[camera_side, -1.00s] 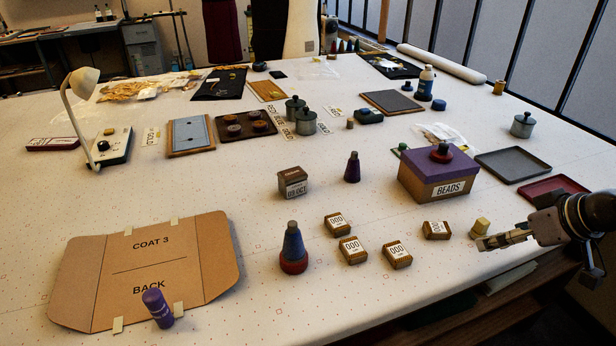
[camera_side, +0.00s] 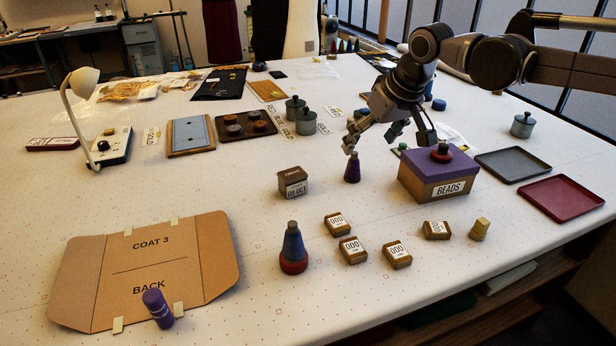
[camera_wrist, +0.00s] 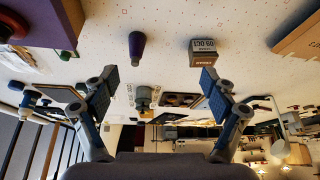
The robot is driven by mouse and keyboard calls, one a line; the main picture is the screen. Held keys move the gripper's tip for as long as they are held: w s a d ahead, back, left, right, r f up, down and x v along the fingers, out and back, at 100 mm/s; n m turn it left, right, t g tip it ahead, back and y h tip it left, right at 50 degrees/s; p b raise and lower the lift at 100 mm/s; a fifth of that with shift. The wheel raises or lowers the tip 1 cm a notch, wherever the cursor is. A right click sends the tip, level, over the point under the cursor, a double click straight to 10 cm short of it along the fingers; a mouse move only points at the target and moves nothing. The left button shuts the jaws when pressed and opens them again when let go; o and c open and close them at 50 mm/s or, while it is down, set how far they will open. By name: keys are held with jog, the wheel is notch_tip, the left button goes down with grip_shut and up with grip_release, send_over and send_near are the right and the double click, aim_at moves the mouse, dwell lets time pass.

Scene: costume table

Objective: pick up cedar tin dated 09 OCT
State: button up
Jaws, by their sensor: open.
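The tin dated 09 OCT (camera_side: 293,182) is a small dark box with a pale label, upright on the white table left of the purple cone. In the wrist view the tin (camera_wrist: 203,53) appears upside down near the right fingertip, with its date readable. My gripper (camera_side: 388,138) is open and empty, above the table to the right of the tin and higher than it. The gripper also shows in the wrist view (camera_wrist: 159,78), its two blue-padded fingers wide apart.
A purple cone (camera_side: 352,168) stands between the tin and my gripper. A purple-lidded BEADS box (camera_side: 438,178) stands to the right. Several small labelled blocks and a blue-red cone (camera_side: 293,250) stand nearer the front. A cardboard COAT 3 pattern (camera_side: 150,265) lies front left.

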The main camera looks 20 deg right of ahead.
send_near(293, 174)
jog(key=shift+n+g, duration=0.3)
jog(key=shift+g, duration=0.1)
jog(key=x, duration=0.6)
jog(key=shift+f, duration=0.15)
jog(key=shift+w+x, duration=0.15)
jog(key=shift+x, duration=1.15)
jog(key=shift+w+x, duration=0.15)
jog(key=shift+x, duration=1.1)
jog(key=c, duration=1.3)
